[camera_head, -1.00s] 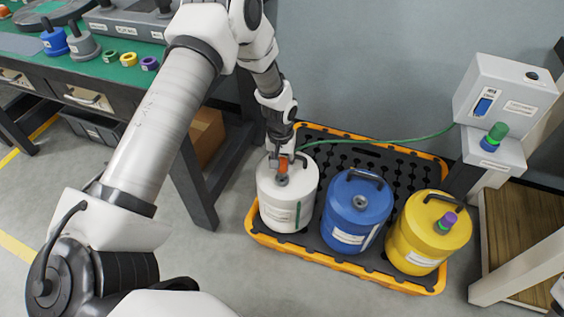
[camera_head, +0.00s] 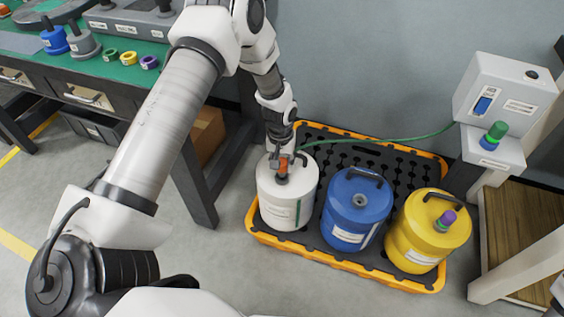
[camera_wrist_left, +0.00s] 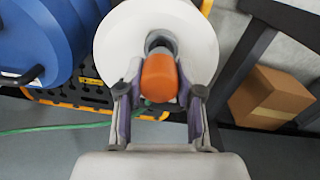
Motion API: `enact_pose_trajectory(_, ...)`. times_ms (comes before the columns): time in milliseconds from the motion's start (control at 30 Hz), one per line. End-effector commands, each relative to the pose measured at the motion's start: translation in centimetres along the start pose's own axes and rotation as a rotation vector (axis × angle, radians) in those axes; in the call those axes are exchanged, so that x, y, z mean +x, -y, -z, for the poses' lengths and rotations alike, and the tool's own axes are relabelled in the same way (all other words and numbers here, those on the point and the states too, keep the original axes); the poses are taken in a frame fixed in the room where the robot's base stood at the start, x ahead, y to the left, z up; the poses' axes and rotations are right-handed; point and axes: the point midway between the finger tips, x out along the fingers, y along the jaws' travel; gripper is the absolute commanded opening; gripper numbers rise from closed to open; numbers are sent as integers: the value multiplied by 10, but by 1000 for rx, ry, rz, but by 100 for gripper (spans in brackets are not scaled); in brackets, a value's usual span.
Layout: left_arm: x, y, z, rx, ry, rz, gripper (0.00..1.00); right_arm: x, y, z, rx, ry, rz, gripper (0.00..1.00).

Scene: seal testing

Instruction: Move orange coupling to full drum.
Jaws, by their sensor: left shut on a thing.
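An orange coupling (camera_head: 282,168) is at the top of the white drum (camera_head: 285,215). In the left wrist view the orange coupling (camera_wrist_left: 159,78) sits between the two fingers of my left gripper (camera_wrist_left: 158,108), over the grey neck of the white drum. My left gripper (camera_head: 281,157) is shut on the orange coupling. Whether the coupling touches the neck I cannot tell. A blue drum (camera_head: 350,220) with a bare top opening and a yellow drum (camera_head: 415,245) with a purple coupling (camera_head: 447,220) stand to the right. Which drum is full I cannot tell. My right gripper is not in view.
The drums stand on a black spill pallet with an orange rim (camera_head: 385,281). A green hose (camera_head: 385,141) runs from the white drum's top to the right. A grey tester box (camera_head: 505,95) stands at right. A green-topped bench (camera_head: 125,72) is at left.

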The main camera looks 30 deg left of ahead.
Motion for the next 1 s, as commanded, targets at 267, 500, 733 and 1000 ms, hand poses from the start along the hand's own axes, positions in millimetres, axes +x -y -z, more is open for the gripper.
enact_pose_trajectory(267, 6, 0, 0, 0, -1, 0, 0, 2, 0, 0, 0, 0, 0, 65)
enact_pose_trajectory(500, 11, 0, 0, 1, 0, 0, 0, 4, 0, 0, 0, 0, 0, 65)
enact_pose_trajectory(733, 16, 0, 0, 1, 0, 0, 0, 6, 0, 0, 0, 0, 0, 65)
enact_pose_trajectory(1000, 20, 0, 0, 1, 0, 0, 46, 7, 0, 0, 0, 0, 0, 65)
